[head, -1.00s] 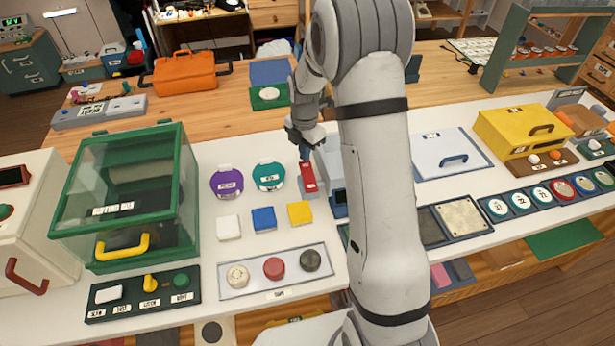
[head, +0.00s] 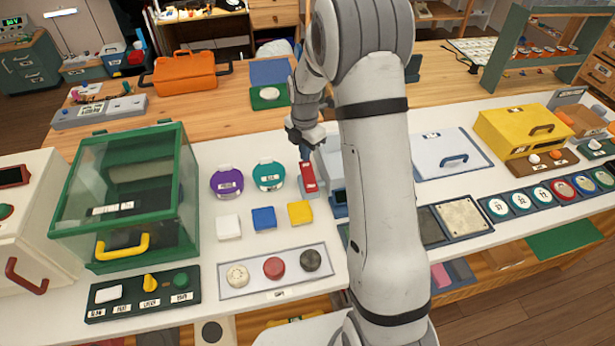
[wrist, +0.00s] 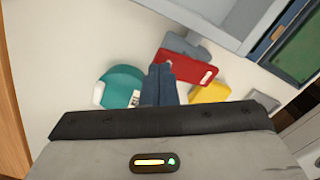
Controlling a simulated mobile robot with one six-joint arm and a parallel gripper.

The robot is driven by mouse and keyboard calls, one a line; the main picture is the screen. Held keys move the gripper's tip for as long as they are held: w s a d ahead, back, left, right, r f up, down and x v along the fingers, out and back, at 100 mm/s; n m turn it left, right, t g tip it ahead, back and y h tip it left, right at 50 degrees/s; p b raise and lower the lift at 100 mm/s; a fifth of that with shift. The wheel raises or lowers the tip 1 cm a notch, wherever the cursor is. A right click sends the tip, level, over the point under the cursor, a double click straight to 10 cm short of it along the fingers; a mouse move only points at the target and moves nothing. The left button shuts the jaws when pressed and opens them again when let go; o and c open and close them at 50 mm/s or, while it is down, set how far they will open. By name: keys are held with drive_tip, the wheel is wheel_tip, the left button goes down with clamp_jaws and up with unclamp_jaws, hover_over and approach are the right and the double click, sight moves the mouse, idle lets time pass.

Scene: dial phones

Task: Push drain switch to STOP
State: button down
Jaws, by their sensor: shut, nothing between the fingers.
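A red switch (head: 308,177) with a small pale label sits on a grey base on the white table, which I take to be the drain switch; its label is too small to read. In the wrist view the red switch (wrist: 187,70) lies just beyond my fingertips, with the grey base (wrist: 187,46) behind it. My gripper (head: 305,153) is shut and empty, pointing down at the far end of the switch. In the wrist view my gripper's fingers (wrist: 159,72) overlap the near edge of the switch; I cannot tell whether they touch it.
A teal round device (head: 268,175) and a purple one (head: 227,182) stand left of the switch. A yellow block (head: 299,213) lies in front, beside a blue block (head: 263,218). A grey-blue box (head: 338,198) stands close right, partly behind my arm.

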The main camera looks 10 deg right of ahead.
drive_tip(key=shift+f+b, duration=0.85)
drive_tip(key=shift+f, duration=0.4)
drive_tip(key=shift+r, duration=0.2)
drive_tip(key=shift+r+p, duration=1)
drive_tip(key=shift+r, duration=0.65)
drive_tip(key=shift+r, duration=0.1)
drive_tip(key=s+r+m+t, duration=0.2)
drive_tip(key=s+r+m, duration=1)
drive_tip(key=s+r, duration=0.15)
drive_tip(key=s+r+m+t, duration=0.1)
drive_tip(key=s+r+m, duration=0.3)
drive_tip(key=s+m, duration=0.8)
drive_tip(key=s, duration=0.3)
drive_tip(key=shift+s+a, duration=0.15)
drive_tip(key=shift+a, duration=0.05)
